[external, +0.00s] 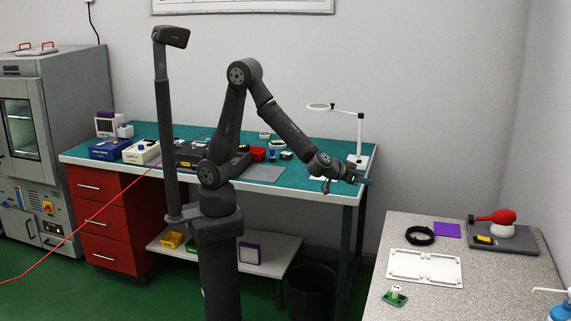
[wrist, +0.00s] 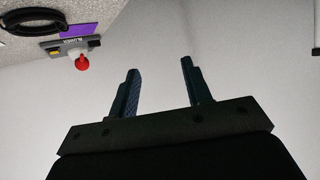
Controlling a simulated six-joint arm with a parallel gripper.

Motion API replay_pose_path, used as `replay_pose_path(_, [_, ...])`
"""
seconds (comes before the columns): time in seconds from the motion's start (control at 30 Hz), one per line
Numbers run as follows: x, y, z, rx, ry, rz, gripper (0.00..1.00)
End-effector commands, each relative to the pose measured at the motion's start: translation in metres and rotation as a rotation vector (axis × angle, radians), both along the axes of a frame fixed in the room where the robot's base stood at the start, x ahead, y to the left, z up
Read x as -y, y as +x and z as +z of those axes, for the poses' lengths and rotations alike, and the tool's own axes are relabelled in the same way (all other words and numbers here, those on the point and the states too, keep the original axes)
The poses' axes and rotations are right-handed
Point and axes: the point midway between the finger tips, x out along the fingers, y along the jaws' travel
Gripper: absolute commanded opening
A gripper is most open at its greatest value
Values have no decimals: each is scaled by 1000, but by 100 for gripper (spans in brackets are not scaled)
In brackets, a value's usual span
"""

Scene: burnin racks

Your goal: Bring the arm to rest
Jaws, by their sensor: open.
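My arm rises from its dark column and bends over at the elbow, with the forearm sloping down to the right in the external view. My gripper (external: 364,181) hangs in the air past the right end of the green-topped bench (external: 215,133). In the wrist view my gripper (wrist: 157,85) shows two dark fingers spread apart with only grey wall between them. It is open, holds nothing and touches nothing.
A speckled counter (external: 385,305) at right carries a white tray (external: 424,267), a black coil (external: 420,235), a purple square (external: 447,230), a red-topped device (external: 500,222) and a small green board (external: 395,296). A lamp (external: 358,140) stands near the bench's right end. A black bin (external: 311,292) is below.

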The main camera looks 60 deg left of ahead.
Motion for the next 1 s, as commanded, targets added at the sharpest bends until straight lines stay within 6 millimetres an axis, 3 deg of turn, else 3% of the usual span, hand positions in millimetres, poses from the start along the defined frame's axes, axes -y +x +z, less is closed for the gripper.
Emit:
replay_pose_path(0.1, [-23, 5, 0, 0, -1, 45, 45])
replay_pose_path(0.3, [-50, 9, -1, 0, 0, 97, 45])
replay_pose_path(0.77, [-61, 10, -1, 0, -1, 118, 45])
replay_pose_path(1.0, [-61, 10, -1, 0, 0, 118, 92])
